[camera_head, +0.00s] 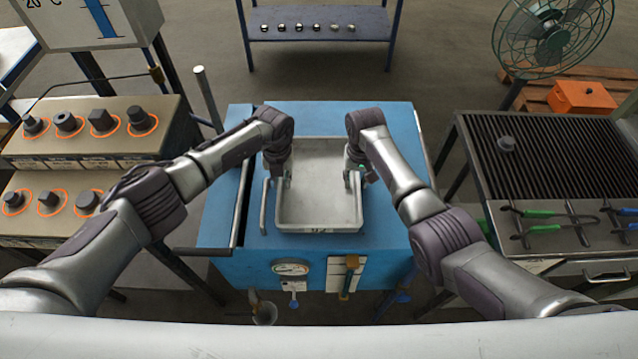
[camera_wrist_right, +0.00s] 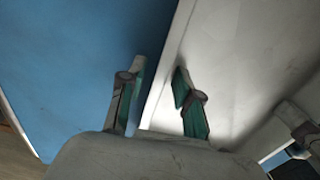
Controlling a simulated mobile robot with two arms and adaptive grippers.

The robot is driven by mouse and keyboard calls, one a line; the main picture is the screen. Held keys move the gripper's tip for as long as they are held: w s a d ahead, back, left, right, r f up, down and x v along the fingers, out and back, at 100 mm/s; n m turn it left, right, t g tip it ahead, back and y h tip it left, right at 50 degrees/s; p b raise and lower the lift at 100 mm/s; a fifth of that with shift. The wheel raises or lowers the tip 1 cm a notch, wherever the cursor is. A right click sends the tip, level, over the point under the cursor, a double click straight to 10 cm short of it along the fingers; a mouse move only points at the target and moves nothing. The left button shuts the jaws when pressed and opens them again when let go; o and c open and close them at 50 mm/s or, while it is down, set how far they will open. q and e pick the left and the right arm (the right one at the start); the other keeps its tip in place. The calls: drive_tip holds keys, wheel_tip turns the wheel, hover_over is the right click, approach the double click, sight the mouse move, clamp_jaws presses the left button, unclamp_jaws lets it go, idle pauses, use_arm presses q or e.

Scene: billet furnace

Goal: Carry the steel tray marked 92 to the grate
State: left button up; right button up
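My right gripper (camera_head: 359,180) is at the right wall. In the right wrist view its green-padded fingers (camera_wrist_right: 160,85) stand apart, one on each side of the tray's pale edge (camera_wrist_right: 172,60). The grate (camera_head: 545,160) is a black ribbed surface on the bench at right.
A small grey metal piece (camera_head: 506,144) lies on the grate. A stepped stand (camera_head: 85,150) with dark metal pieces is at left. A gap of floor separates cabinet and grate bench. A fan (camera_head: 553,32) stands behind.

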use_arm(q)
drive_tip(key=shift+c, duration=0.2)
drive_tip(key=shift+c, duration=1.2)
use_arm(e)
drive_tip(key=c, duration=0.3)
use_arm(q)
clamp_jaws()
use_arm(e)
clamp_jaws()
use_arm(q)
drive_tip(key=shift+r, duration=0.15)
use_arm(e)
drive_tip(key=shift+r, duration=0.1)
